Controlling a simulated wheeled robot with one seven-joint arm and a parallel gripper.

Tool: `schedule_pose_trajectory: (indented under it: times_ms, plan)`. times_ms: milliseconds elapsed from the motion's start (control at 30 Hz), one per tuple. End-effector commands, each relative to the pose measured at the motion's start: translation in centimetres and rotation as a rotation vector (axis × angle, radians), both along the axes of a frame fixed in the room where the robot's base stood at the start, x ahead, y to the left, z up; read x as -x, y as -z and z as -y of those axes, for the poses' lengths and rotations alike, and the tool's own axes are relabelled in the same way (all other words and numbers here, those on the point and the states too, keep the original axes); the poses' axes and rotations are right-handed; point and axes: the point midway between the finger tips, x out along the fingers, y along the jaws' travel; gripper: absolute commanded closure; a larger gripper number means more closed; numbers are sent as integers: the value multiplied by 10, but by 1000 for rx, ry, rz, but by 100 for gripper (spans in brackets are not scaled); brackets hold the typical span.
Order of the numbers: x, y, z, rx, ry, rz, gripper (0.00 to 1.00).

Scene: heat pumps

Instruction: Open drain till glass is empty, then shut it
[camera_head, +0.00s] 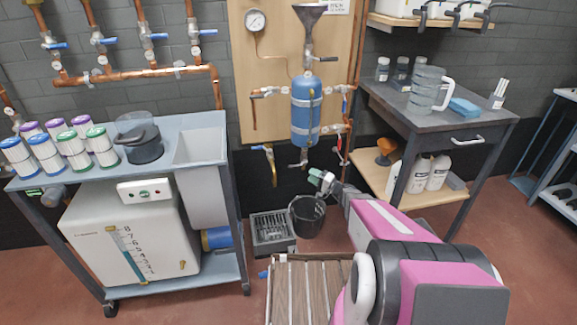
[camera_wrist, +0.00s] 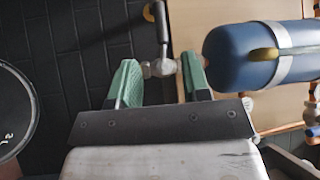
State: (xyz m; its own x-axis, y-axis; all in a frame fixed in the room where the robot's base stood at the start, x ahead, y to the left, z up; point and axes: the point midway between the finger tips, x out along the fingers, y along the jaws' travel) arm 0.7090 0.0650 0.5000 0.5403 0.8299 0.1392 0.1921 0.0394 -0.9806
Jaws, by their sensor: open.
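The blue tank (camera_head: 301,112) hangs on the wooden wall board, with a narrow upright fitting on its front that may be the glass; its level is too small to read. In the wrist view the tank (camera_wrist: 250,55) lies at the right. A small metal drain valve (camera_head: 303,158) hangs below the tank. In the wrist view this valve (camera_wrist: 160,67) sits between the green fingertips, its lever pointing up the picture. My gripper (camera_head: 322,181) is open just below and right of the tank's bottom; it also shows in the wrist view (camera_wrist: 160,78). Finger contact with the valve cannot be told.
A black bucket (camera_head: 306,216) stands on the floor below the tank, beside a grey floor grate (camera_head: 271,232). A trolley (camera_head: 190,130) stands left and a workbench (camera_head: 430,120) with a clear jug stands right. Copper pipes and side valves flank the tank.

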Motion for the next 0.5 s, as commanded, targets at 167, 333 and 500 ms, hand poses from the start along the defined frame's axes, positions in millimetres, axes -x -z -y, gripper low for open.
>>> schedule_pose_trajectory:
  times_ms: [167, 333, 500]
  plan:
    - [-12, -3, -17, -1, -2, 1, 57]
    - [-28, -7, -43, 0, -3, 1, 57]
    - [-43, -11, -66, 0, -3, 1, 57]
